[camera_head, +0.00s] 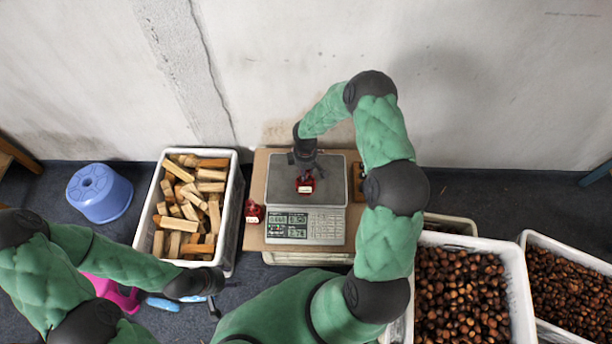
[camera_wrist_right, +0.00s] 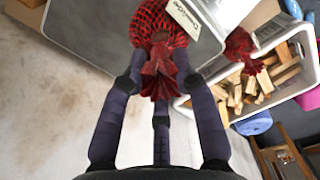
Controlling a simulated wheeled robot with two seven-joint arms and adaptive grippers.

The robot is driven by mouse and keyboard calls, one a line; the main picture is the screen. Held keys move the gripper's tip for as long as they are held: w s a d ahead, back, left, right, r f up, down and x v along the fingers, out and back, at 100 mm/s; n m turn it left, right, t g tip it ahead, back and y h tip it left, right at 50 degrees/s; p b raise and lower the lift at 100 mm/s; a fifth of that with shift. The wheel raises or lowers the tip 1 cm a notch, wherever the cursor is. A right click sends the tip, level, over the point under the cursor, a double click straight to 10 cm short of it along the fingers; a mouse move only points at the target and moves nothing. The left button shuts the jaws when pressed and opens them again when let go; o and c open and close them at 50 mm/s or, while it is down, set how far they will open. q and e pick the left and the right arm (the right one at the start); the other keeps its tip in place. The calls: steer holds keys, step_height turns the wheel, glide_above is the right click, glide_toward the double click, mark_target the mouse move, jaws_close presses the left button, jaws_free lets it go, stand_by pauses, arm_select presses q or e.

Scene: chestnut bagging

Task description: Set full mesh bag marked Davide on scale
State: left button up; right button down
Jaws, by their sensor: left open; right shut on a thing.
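A red mesh bag with a white name tag (camera_head: 305,185) is over the grey plate of the scale (camera_head: 330,184). My right gripper (camera_head: 304,160) is shut on the bag's gathered red neck from above. In the right wrist view the bag (camera_wrist_right: 155,22) hangs between my fingers, and its tag (camera_wrist_right: 194,18) carries handwriting that seems to read Davide. The bag's body is at the plate; I cannot tell whether it bears its full weight there. My left gripper (camera_head: 220,298) is open and empty, low at the left, away from the scale.
A second red mesh bag (camera_head: 254,212) stands on the table left of the scale. A white crate of wood blocks (camera_head: 232,190) is further left, beside a blue stool (camera_head: 99,193). White crates of chestnuts (camera_head: 516,266) stand at the right. A wall is behind.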

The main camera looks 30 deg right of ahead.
mark_target(307, 188)
steer(key=shift+w+d+f, duration=0.15)
steer(key=shift+f, duration=0.1)
steer(key=shift+w+d+f+b, duration=0.15)
steer(key=shift+f+b, duration=0.9)
steer(key=shift+f, duration=0.85)
steer(key=c, duration=1)
jaws_free()
steer(key=shift+o, duration=0.2)
steer(key=shift+r, duration=0.15)
